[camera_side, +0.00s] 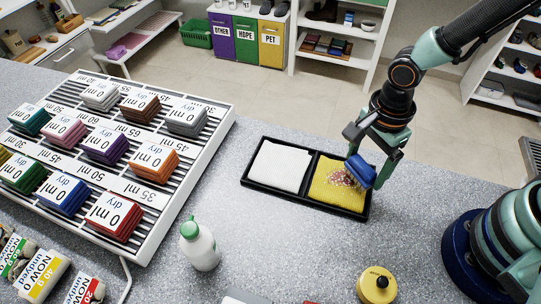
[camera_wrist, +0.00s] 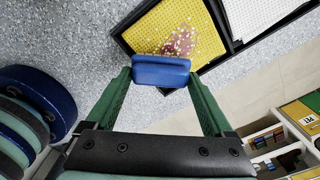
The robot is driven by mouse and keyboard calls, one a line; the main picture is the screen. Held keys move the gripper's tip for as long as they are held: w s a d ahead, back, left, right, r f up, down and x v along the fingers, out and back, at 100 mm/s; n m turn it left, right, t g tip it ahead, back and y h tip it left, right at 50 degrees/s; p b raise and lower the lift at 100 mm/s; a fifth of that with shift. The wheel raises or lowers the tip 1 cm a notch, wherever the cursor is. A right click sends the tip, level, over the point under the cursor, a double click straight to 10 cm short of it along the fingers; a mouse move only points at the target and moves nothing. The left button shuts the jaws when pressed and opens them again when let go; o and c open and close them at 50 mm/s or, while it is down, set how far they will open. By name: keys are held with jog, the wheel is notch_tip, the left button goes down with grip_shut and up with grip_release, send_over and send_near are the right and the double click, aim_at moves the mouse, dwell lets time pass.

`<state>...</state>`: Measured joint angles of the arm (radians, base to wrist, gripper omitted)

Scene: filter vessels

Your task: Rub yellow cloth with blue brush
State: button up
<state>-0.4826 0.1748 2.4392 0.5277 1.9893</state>
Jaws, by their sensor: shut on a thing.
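The yellow cloth (camera_side: 332,190) lies flat in the right compartment of a black tray (camera_side: 288,197). It carries a reddish-brown stain with pale specks, which also shows on the cloth in the wrist view (camera_wrist: 165,28). My gripper (camera_side: 372,162) is shut on the blue brush (camera_side: 361,171). In the wrist view the blue brush (camera_wrist: 161,71) sits between the two green fingers. The brush is at the right edge of the cloth, beside the stain. I cannot tell whether its underside touches the cloth. Its bristles are hidden.
A white cloth (camera_side: 278,166) fills the tray's left compartment. A white bottle with a green cap (camera_side: 199,246) stands in front of the tray, and a yellow container (camera_side: 377,285) stands near the front edge. A slatted rack (camera_side: 220,128) with stacked coloured cloths fills the left. Counter between is clear.

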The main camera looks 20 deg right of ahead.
jog(key=shift+f, duration=0.65)
jog(key=shift+w+a, duration=0.25)
jog(key=shift+c, duration=0.6)
jog(key=shift+w+a+f, duration=0.25)
jog(key=shift+w+a, duration=0.25)
jog(key=shift+a, duration=0.05)
jog(key=shift+w+a, duration=1.85)
jog(key=shift+s+d, duration=2.45)
jog(key=shift+d, duration=0.05)
jog(key=shift+s+d+r, duration=0.15)
jog(key=shift+r, duration=3.95)
